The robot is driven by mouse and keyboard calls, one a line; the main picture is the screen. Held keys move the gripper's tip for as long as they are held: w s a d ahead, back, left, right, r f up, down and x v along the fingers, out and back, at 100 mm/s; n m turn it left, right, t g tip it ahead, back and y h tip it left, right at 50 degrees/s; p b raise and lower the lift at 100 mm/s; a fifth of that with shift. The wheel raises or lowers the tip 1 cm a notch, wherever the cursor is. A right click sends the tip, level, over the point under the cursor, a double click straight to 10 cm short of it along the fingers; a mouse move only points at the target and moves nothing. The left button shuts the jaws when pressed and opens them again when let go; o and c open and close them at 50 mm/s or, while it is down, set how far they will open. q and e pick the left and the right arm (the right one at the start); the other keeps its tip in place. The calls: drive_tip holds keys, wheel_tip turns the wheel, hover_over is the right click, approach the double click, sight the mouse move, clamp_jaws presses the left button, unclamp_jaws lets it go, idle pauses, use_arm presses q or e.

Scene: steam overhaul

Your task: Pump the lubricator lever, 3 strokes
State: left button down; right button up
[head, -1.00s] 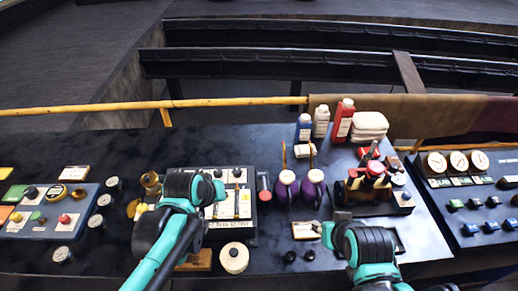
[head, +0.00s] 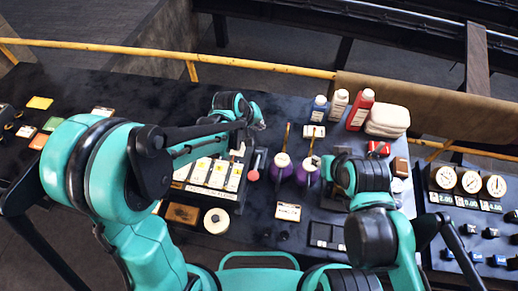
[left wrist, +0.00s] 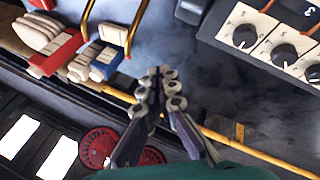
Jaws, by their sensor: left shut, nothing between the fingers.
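The lubricator is a dark box with a cream label strip (head: 200,193) and white plates on top, in the head view. Its lever stands at the right side and ends in a red ball (head: 253,175). My left gripper (head: 258,122) is above the box's far right end, apart from the red ball. In the left wrist view the left gripper (left wrist: 163,82) is shut and empty, and black knobs on a white panel (left wrist: 270,45) show at upper right. The lever's red ball cannot be made out there. My right arm covers most of the right gripper in the head view.
Two purple oil cans (head: 281,168) with upright spouts stand just right of the lever. Red (head: 360,109), white and blue bottles and folded cloths (head: 388,118) stand at the back. A yellow rail (head: 240,65) runs along the bench's far edge. A round cream lid (head: 216,221) lies in front.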

sight(258, 153)
use_arm(q)
drive_tip(key=shift+f, duration=0.15)
drive_tip(key=f+b, duration=0.2)
drive_tip(key=s+f+b, duration=0.1)
drive_tip(key=f+b, duration=0.1)
drive_tip(key=f, duration=0.1)
drive_tip(key=s+f+b, duration=0.1)
drive_tip(key=f+b, duration=0.1)
drive_tip(key=shift+a+f, duration=0.15)
drive_tip(key=shift+f, duration=0.05)
drive_tip(key=shift+s+f, duration=0.2)
drive_tip(key=shift+f, duration=0.15)
drive_tip(key=shift+b, duration=0.35)
idle(0.7)
drive_tip(key=shift+s+f+b, duration=0.1)
drive_tip(key=shift+f+b, duration=0.3)
drive_tip(key=shift+a+f, duration=0.1)
drive_tip(key=shift+f, duration=0.1)
drive_tip(key=shift+s+a+f+b, duration=0.1)
drive_tip(key=shift+s+f+b, duration=0.4)
drive_tip(key=shift+b, duration=0.15)
idle(0.5)
drive_tip(key=shift+f, duration=0.15)
